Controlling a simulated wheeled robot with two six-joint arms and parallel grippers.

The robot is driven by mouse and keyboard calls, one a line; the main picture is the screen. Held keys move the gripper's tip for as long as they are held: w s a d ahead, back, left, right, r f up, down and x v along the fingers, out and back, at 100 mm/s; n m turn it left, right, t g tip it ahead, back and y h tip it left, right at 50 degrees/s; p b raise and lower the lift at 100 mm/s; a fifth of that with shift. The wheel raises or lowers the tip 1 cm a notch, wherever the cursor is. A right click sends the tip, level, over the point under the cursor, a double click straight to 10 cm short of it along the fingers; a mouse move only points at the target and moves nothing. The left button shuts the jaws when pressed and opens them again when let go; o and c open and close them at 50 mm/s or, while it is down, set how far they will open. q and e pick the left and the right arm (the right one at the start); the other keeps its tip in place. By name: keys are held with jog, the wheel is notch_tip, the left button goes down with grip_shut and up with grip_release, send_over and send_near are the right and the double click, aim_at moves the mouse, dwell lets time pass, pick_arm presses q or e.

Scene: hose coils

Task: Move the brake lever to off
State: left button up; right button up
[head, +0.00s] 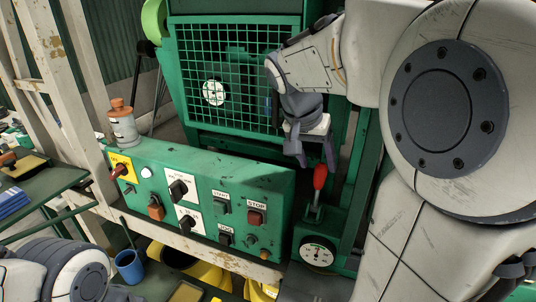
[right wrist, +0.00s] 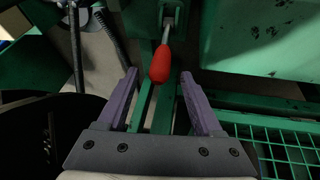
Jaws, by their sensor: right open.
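The brake lever (head: 319,178) has a red grip on a metal shaft and stands nearly upright, above a round white gauge at the right end of the green control panel. In the right wrist view its red grip (right wrist: 160,65) shows in line with the gap between the fingertips. My right gripper (head: 317,166) points down with its purple fingers apart, at the top of the lever. It is open and empty, and it also shows in the right wrist view (right wrist: 160,75). I cannot tell whether a finger touches the grip. No off marking is readable. My left gripper is out of view.
The control panel (head: 262,178) carries several knobs and buttons left of the lever. A green mesh guard (head: 230,75) stands behind it. An orange-capped bottle (head: 122,125) is at the panel's left end. A blue cup (head: 129,266) and yellow containers (head: 205,276) are below.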

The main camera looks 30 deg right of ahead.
aim_at(319, 169)
jog(key=p+x, duration=0.1)
jog(key=x, duration=0.4)
jog(key=shift+d+f, duration=0.1)
jog(key=shift+f, duration=0.2)
grip_shut()
dwell(1.1)
